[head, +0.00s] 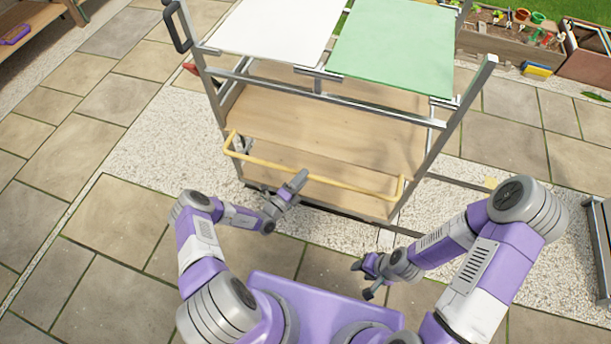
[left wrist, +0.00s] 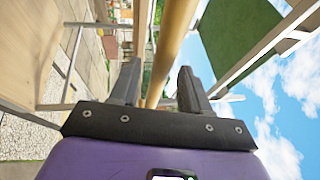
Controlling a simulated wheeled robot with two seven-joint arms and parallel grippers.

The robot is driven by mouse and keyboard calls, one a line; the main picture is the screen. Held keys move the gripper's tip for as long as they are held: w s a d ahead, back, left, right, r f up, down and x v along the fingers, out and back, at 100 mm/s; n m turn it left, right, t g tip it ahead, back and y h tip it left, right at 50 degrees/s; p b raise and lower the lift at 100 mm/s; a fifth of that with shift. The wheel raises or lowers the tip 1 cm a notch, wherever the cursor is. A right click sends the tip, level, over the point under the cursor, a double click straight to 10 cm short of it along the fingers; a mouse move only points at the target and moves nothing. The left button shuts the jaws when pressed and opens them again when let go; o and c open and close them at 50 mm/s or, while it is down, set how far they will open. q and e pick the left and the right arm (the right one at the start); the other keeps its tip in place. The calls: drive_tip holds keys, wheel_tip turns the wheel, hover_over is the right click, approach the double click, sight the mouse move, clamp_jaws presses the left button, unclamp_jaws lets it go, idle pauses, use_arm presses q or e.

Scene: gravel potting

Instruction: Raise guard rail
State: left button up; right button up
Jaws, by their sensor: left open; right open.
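The yellow guard rail (head: 318,181) is a bar with bent ends across the front of the cart, low down by its lower wooden shelf (head: 285,164). My left gripper (head: 299,178) is at the rail, left of its middle. In the left wrist view the rail (left wrist: 172,45) passes between the two open fingers (left wrist: 160,88), and they are not closed on it. Whether a finger touches the rail I cannot tell. My right gripper (head: 362,279) is open and empty, low in front of the cart, apart from the rail.
The metal-framed cart has a wooden upper shelf (head: 325,122) and, on top, a white panel (head: 272,30) and a green panel (head: 393,47). A black handle (head: 177,27) is at its upper left. Planter boxes (head: 515,40) stand behind. Paving at the left is clear.

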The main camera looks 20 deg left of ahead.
use_arm(q)
drive_tip(key=shift+x, duration=0.85)
clamp_jaws()
